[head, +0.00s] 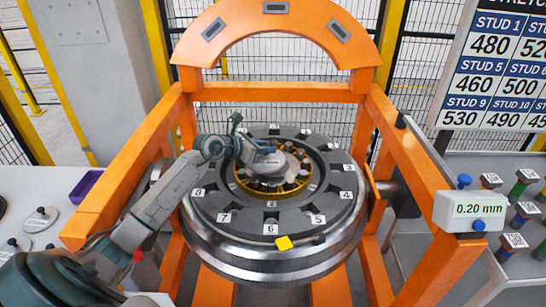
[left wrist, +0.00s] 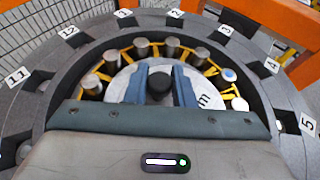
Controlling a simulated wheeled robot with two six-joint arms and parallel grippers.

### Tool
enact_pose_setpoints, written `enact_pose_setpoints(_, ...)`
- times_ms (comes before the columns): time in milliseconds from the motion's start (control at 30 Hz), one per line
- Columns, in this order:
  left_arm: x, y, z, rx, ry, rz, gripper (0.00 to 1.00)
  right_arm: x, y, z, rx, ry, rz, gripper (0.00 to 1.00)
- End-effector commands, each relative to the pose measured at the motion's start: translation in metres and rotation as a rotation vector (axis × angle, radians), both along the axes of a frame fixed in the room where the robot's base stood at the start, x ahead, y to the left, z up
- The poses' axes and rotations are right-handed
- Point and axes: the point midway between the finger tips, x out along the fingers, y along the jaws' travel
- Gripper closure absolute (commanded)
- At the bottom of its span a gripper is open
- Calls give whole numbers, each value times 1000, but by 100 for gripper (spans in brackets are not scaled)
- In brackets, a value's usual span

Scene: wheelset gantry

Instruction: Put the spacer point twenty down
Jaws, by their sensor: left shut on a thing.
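The spacer (head: 262,164) is a pale grey disc over the middle of the wheel's hub. In the left wrist view the spacer (left wrist: 205,97) has a black knob in its centre and part of a marking ending in "m"; the rest of the marking is hidden. My left gripper (head: 266,151) is above the hub, its two blue fingers (left wrist: 160,84) shut on the knob. I cannot tell whether the disc touches the hub or hangs just above it. A display (head: 472,210) on the right reads 0.20 mm. My right gripper is not in view.
The numbered wheel ring (head: 235,203) lies flat inside an orange gantry (head: 270,90). Studs (left wrist: 142,46) circle the disc. More knobbed discs (head: 40,219) and a purple bin (head: 86,186) are on the left table.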

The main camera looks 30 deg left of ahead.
Motion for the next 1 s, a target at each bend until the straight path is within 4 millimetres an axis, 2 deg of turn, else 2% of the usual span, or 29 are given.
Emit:
enact_pose_setpoints(100,22,-4,-1,-4,-5,0,100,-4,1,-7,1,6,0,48)
enact_pose_setpoints(233,33,-6,-2,-4,-2,-1,100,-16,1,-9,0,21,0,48)
enact_pose_setpoints(367,36,-6,-9,0,0,-1,100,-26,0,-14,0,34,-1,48)
enact_pose_setpoints(500,35,-7,-31,-1,0,-1,100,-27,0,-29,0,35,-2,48)
enact_pose_setpoints(600,35,-6,-40,-1,-1,-1,100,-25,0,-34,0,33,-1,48)
enact_pose_setpoints(933,35,-6,-41,-1,-1,-1,100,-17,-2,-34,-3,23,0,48)
enact_pose_setpoints(967,35,-6,-41,0,0,-1,74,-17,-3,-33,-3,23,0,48)
enact_pose_setpoints(1000,35,-6,-40,0,0,-1,66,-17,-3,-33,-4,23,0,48)
